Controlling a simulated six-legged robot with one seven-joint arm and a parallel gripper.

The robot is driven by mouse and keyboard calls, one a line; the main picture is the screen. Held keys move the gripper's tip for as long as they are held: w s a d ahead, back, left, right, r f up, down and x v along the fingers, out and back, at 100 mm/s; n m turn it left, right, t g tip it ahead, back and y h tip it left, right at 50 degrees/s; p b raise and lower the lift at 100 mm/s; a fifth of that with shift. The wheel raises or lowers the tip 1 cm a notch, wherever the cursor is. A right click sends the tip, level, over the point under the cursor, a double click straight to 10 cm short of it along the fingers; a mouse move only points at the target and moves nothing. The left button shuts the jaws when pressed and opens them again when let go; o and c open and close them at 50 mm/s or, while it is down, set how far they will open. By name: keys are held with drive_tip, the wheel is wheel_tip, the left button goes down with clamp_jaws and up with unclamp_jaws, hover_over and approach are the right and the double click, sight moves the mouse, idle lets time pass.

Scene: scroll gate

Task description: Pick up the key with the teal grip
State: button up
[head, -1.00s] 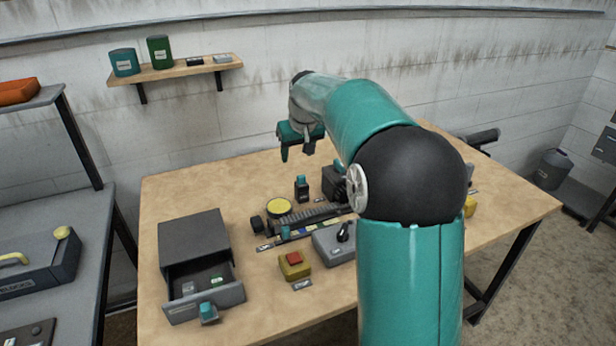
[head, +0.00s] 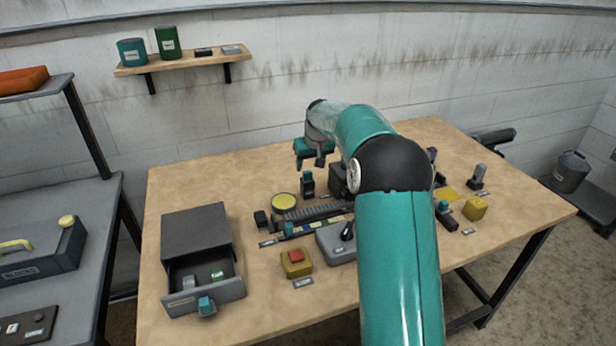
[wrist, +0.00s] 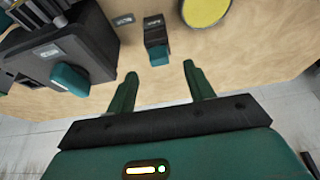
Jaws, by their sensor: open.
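A small dark upright piece with a teal top (head: 307,182) stands at the back middle of the table; it looks like the teal-gripped key, perhaps in a holder. In the wrist view its teal grip (wrist: 159,55) shows just beyond and between my fingertips, apart from them. My gripper (head: 310,163) is above and behind it in the head view. My gripper (wrist: 160,70) is open and empty in the wrist view. A dark box (wrist: 75,45) with a teal knob (wrist: 70,79) is left of the key there.
A yellow disc (wrist: 205,10) is right of the key in the wrist view. A grey lever box (head: 335,243), a yellow block with a red button (head: 296,262) and an open drawer unit (head: 196,232) stand nearer. The table's back left is clear.

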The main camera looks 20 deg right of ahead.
sight(308, 172)
drive_tip(key=shift+x, duration=2.6)
drive_tip(key=shift+w+r, duration=0.1)
drive_tip(key=c, duration=1.1)
